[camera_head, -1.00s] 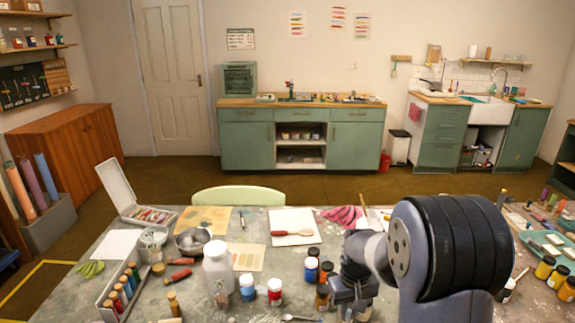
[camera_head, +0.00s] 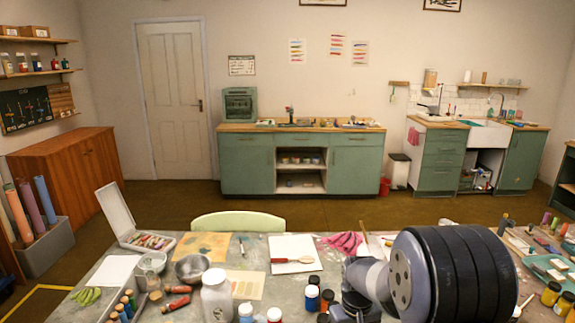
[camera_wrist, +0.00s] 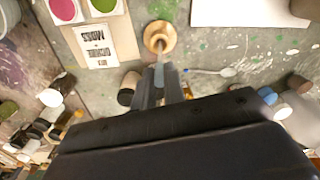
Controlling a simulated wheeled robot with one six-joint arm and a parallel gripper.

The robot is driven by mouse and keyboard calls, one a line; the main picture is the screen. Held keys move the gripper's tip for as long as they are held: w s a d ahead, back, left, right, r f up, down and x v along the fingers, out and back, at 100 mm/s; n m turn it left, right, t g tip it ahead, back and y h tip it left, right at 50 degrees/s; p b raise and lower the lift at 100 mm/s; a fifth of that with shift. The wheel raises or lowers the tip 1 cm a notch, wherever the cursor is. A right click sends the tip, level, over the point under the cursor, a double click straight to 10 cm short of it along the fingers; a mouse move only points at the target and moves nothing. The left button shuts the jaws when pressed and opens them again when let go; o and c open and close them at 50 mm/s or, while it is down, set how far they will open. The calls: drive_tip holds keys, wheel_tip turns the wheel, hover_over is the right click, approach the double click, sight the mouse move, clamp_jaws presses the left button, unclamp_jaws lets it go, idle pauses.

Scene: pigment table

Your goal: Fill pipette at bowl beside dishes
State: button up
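My gripper (camera_wrist: 160,82) shows in the wrist view with its two grey fingers close together, pointing at the table. A slim pale bluish shape shows between the fingertips; I cannot tell whether it is a pipette or whether it is gripped. A small round wooden piece (camera_wrist: 160,38) with a pale centre lies just beyond the fingertips. A steel bowl (camera_head: 192,267) stands on the left of the table in the head view, with a glass vessel (camera_head: 152,262) beside it. Pink (camera_wrist: 66,10) and green (camera_wrist: 103,5) rounds sit on a card. My gripper's tip is hidden in the head view.
Jars (camera_head: 312,297) and a white bottle (camera_head: 216,297) crowd the table's near side. Dark bottles (camera_wrist: 38,130) lie left in the wrist view. A white sheet (camera_wrist: 245,12) lies beyond.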

drive_tip(key=shift+r+p, duration=2.25)
drive_tip(key=shift+r, duration=1.05)
